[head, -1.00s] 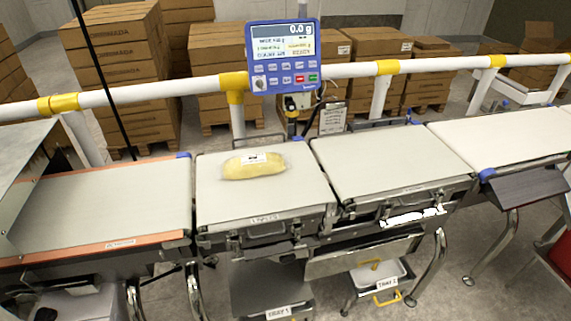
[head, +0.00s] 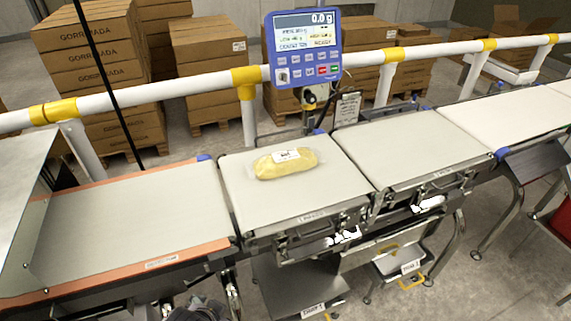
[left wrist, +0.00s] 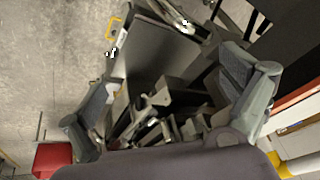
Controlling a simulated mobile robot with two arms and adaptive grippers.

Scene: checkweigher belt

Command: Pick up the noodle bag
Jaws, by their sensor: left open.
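The noodle bag (head: 285,163) is a yellow, pillow-shaped pack with a white label. It lies on the middle weighing belt (head: 330,195) in the head view, with nothing touching it but the belt. My left gripper (left wrist: 170,75) shows in the left wrist view with its two grey fingers spread wide and nothing between them. It is apart from the bag, facing the floor and the frame and tray parts below the belts. The bag is not in the left wrist view. My right gripper is in neither view.
A blue display (head: 303,48) reading 0.0 g stands behind the belt on a white rail (head: 195,84). An orange-edged infeed belt (head: 125,225) lies left, another belt (head: 410,150) right. A metal hood (head: 20,200) covers the far left. Stacked cartons (head: 90,60) stand behind.

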